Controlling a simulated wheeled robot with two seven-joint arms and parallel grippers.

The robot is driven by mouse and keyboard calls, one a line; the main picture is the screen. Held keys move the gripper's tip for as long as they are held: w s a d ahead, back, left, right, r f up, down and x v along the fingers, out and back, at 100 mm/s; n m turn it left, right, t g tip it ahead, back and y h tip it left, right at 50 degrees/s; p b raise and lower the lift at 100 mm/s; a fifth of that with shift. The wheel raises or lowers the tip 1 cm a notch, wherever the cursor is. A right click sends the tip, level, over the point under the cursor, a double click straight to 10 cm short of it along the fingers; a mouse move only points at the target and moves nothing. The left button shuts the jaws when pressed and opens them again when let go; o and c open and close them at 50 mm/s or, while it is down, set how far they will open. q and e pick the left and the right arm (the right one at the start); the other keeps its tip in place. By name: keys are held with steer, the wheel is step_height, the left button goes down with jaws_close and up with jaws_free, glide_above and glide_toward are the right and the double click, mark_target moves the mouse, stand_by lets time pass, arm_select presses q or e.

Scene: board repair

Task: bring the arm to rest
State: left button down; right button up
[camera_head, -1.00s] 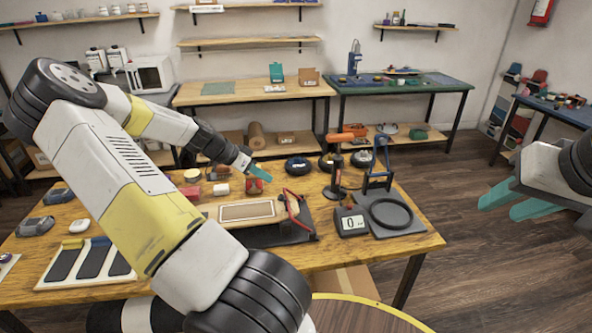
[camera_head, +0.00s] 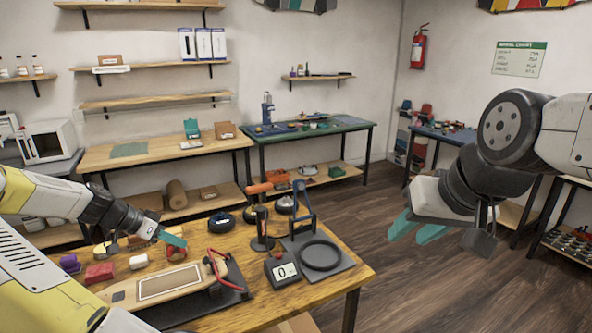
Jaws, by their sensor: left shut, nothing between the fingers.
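My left gripper (camera_head: 173,240) has teal fingertips and is shut with nothing between them. It hangs above the wooden workbench (camera_head: 345,283), over the small parts at its back left. My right gripper (camera_head: 416,229) is on the right, over the dark wood floor and clear of the bench. Its two teal fingers stand apart with a gap between them, and it is empty. Part of my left arm hides the left end of the bench.
A beige board (camera_head: 168,287) sits in a black holder with red clamps. A scale (camera_head: 282,269), a black ring stand (camera_head: 320,254) and an orange-handled tool (camera_head: 261,230) stand to its right. The floor at right is open.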

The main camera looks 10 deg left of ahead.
arm_select(q)
steer(key=s+d+r+g+y, duration=0.2)
steer(key=d+r, duration=0.2)
steer(key=d, duration=0.4)
steer(key=s+d+r+g+y, duration=0.2)
steer(key=d+r, duration=0.3)
steer(key=d, duration=0.4)
steer(key=s+d+r+n+t, duration=0.4)
steer(key=s+d+r, duration=0.6)
steer(key=s, duration=0.5)
step_height(320, 180, up, 3)
steer(key=shift+f+n, duration=0.1)
steer(key=shift+n, duration=0.4)
steer(key=shift+s, duration=0.1)
